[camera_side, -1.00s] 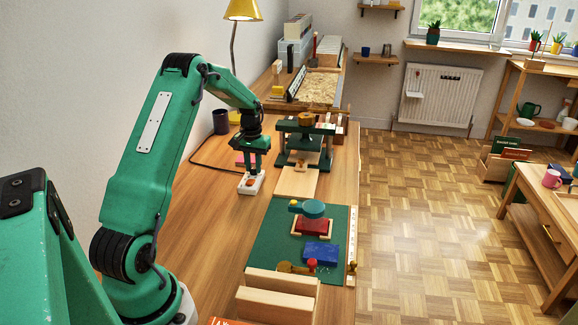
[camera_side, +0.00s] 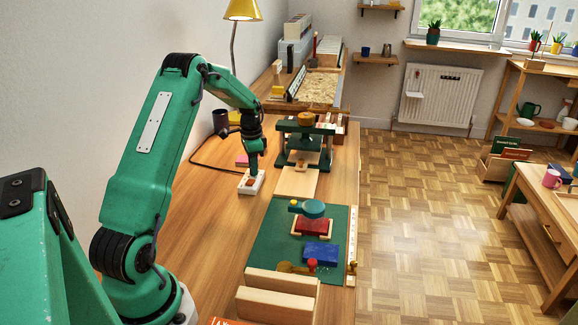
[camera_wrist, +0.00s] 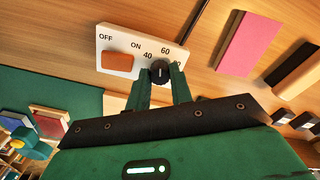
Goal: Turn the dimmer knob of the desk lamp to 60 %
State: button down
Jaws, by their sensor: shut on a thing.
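The desk lamp's yellow shade (camera_side: 243,10) shows at the top of the side view. Its white dimmer box (camera_side: 250,187) lies on the desk below my gripper (camera_side: 253,172). In the wrist view the box (camera_wrist: 117,62) carries OFF, ON, 40 and 60 marks, with a further mark partly covered by a finger. An orange switch (camera_wrist: 117,62) sits on its left half. The black knob (camera_wrist: 160,72) is between the fingertips of my gripper (camera_wrist: 160,78), which is shut on it. The knob's white line points up, roughly between 40 and 60; the exact setting is hard to read.
A pink block (camera_wrist: 248,48) lies right of the box in the wrist view. In the side view, a dark mug (camera_side: 221,122) and a green press-like stand (camera_side: 304,140) are behind it. A green mat (camera_side: 275,230) with blocks lies at front right. Bare desk is at front left.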

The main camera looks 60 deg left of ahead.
jog(key=shift+r+m, duration=0.1)
jog(key=shift+m, duration=1.3)
jog(key=c, duration=1.2)
grip_release()
jog(key=shift+c, duration=0.2)
jog(key=shift+r, duration=3.85)
jog(key=shift+d+r, duration=0.1)
